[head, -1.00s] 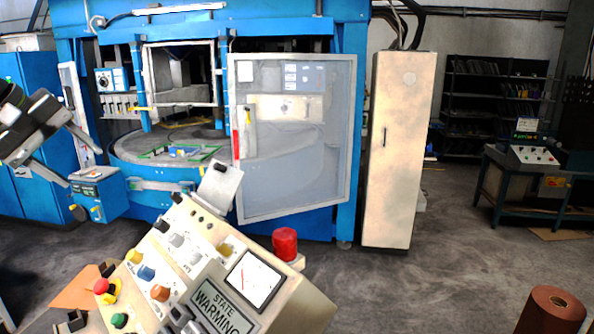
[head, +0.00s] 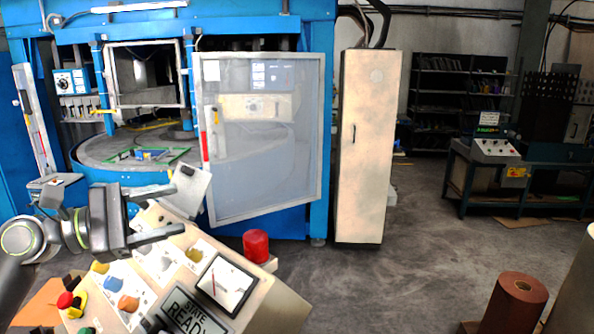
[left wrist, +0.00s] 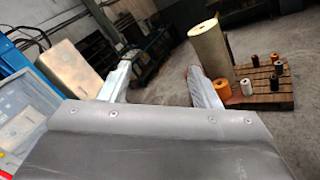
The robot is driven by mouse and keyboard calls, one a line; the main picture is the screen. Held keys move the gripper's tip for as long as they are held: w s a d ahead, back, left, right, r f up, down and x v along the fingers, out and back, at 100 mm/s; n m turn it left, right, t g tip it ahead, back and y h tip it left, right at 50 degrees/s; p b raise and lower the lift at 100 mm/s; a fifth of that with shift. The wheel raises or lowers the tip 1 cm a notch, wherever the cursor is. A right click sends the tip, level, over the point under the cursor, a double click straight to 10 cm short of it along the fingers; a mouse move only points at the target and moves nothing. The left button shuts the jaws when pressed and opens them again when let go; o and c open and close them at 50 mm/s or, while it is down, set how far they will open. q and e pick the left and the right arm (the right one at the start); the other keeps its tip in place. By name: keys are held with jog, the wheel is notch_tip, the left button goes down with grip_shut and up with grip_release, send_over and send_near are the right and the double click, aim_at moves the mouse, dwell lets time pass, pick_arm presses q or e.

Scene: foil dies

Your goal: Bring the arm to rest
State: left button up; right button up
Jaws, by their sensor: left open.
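My left gripper (head: 178,210) is open and empty, its two fingers pointing right in the head view. It is over the upper left part of the slanted control console (head: 255,300), in front of the blue machine (head: 255,20). I cannot tell the gap between it and the console. In the left wrist view the two spread fingers of the gripper (left wrist: 158,82) show with nothing between them. My right gripper is not in view.
The console has coloured knobs, a red button (head: 256,245) and a sign reading STATE READY (head: 190,313). A clear guard door (head: 265,150) and a tall beige cabinet (head: 365,150) stand behind. Rolls stand on a pallet (left wrist: 265,90). The floor at centre right is open.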

pick_arm(q)
jog(key=s+a+f+m+t+y, duration=0.3)
jog(key=a+f+m+t+y, duration=0.3)
jog(key=f+m+y, duration=0.6)
jog(key=s+a+f+m+t+y, duration=0.35)
jog(key=a+f+m+y, duration=0.55)
jog(key=m, duration=0.6)
jog(key=s+f+n+g, duration=0.7)
jog(key=s+f, duration=0.3)
jog(key=f, duration=0.4)
jog(key=s+d+f+n+g+h, duration=0.1)
jog(key=s+d+f+n+g, duration=0.15)
jog(key=s+f, duration=0.35)
jog(key=s+d+f+n+g+h, duration=0.2)
jog(key=s+d+f+g, duration=0.15)
jog(key=s, duration=0.55)
notch_tip(320, 180, down, 36)
jog(key=a+g+b, duration=0.1)
jog(key=g+b, duration=0.1)
jog(key=b, duration=1)
jog(key=s+f+b, duration=0.5)
jog(key=s+f, duration=0.2)
jog(key=f, duration=0.5)
jog(key=s+d+f+g+b, duration=0.1)
jog(key=s+f+b, duration=0.4)
jog(key=f, duration=0.8)
jog(key=s, duration=0.2)
jog(key=shift+s+f, duration=0.15)
jog(key=shift+s, duration=0.15)
